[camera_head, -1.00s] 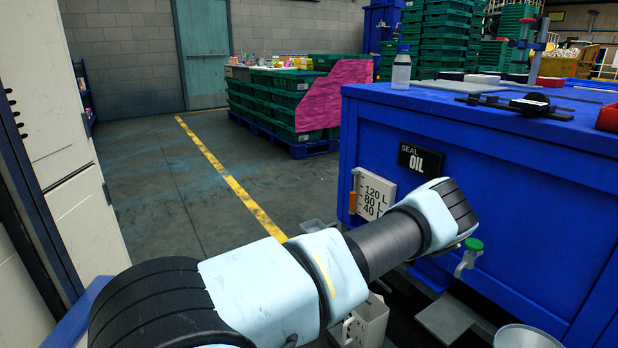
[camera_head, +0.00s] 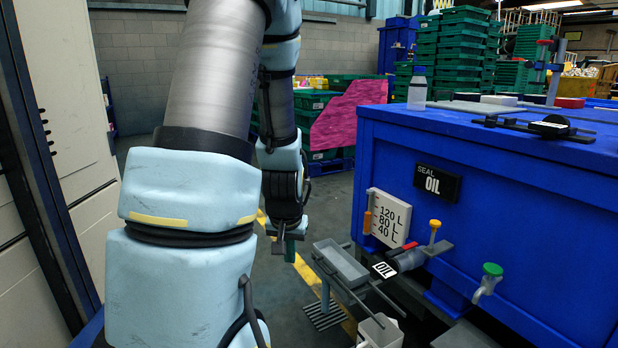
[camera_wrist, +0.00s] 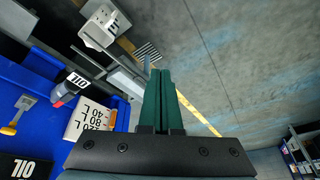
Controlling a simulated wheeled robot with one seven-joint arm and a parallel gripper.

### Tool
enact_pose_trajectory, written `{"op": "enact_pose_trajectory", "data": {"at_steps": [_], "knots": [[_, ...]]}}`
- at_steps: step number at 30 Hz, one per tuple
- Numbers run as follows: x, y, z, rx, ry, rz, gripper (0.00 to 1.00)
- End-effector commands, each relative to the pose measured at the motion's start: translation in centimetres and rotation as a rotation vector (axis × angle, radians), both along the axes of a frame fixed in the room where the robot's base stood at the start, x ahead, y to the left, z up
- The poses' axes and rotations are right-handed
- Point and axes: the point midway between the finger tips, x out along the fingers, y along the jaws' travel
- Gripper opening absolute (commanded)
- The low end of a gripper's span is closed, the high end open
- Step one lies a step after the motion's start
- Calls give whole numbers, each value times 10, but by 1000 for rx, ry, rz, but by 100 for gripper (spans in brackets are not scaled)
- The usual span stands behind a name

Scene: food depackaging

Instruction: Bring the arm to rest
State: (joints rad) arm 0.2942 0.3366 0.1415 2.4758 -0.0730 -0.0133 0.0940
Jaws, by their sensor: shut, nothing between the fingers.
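My gripper (camera_head: 290,246) hangs pointing down in the head view, left of the blue oil unit, below my folded arm. In the wrist view its two green fingers (camera_wrist: 162,98) lie side by side, closed, with nothing between them. The gripper is apart from the blue unit (camera_head: 520,200) and its fittings. In the wrist view the floor is beyond the fingertips.
The blue unit carries a gauge plate (camera_head: 389,218), a yellow-handled valve (camera_head: 434,232), a green-topped tap (camera_head: 488,280) and an OIL-labelled fitting (camera_head: 385,269). A grey trough (camera_head: 340,263) stands close right of my gripper. Green crates (camera_head: 315,100) stand behind. A pale cabinet (camera_head: 65,110) is left.

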Motion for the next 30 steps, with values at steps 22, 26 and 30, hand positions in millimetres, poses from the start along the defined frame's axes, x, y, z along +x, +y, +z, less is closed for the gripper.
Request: {"op": "enact_pose_trajectory", "data": {"at_steps": [22, 26, 30], "knots": [[-95, 22, 139, -28, 213, 85, 0], [-95, 22, 176, -28, 212, 85, 0], [-95, 22, 216, -28, 212, 85, 0]]}}
